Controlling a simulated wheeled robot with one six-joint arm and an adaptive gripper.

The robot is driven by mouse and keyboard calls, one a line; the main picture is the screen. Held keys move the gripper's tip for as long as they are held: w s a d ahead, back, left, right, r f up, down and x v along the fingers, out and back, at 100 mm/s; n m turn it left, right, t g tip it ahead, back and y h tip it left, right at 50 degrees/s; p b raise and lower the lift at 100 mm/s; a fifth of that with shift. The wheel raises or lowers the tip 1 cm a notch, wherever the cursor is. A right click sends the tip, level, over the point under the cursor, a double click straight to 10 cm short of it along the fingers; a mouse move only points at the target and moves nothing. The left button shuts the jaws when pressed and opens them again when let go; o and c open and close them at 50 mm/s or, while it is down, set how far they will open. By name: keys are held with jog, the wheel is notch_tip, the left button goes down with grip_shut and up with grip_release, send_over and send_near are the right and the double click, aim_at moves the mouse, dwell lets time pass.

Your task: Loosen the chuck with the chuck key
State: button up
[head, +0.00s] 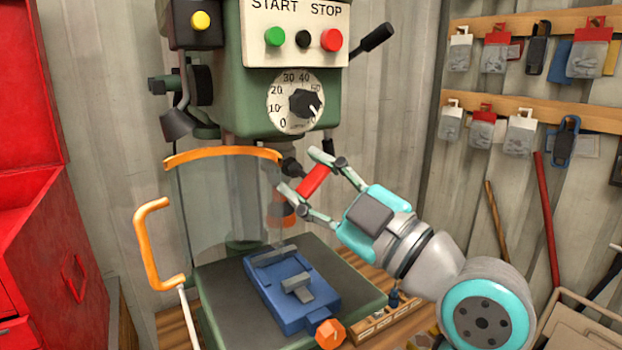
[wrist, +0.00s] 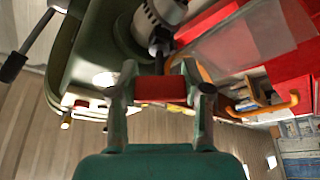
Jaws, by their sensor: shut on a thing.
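My gripper (head: 302,171) is shut on the red handle of the chuck key (head: 314,182), just right of the clear guard. In the wrist view, the red chuck key (wrist: 160,90) lies crosswise between the two fingers of my gripper (wrist: 160,70). Its dark shaft points away from my gripper, up to the grey chuck (wrist: 148,30). The key's tip overlaps the chuck's lower end there; I cannot tell whether it is seated. In the head view the chuck is hard to make out behind the guard.
The clear guard (head: 205,205) with its orange rim stands left of my gripper. A blue vise (head: 290,300) sits on the drill table below. Red cabinets (head: 40,200) stand at the left. Tools hang on wall racks (head: 545,110) at the right.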

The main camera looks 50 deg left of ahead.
jog(key=shift+n, duration=0.3)
jog(key=shift+n+g+h, duration=0.6)
jog(key=shift+n+h, duration=0.1)
jog(key=shift+n, duration=1.1)
jog(key=shift+n+h, duration=0.6)
jog(key=shift+n, duration=1)
jog(key=shift+n+g+h, duration=0.3)
jog(key=shift+n, duration=0.2)
jog(key=shift+n+h, duration=0.3)
jog(key=shift+n, duration=0.7)
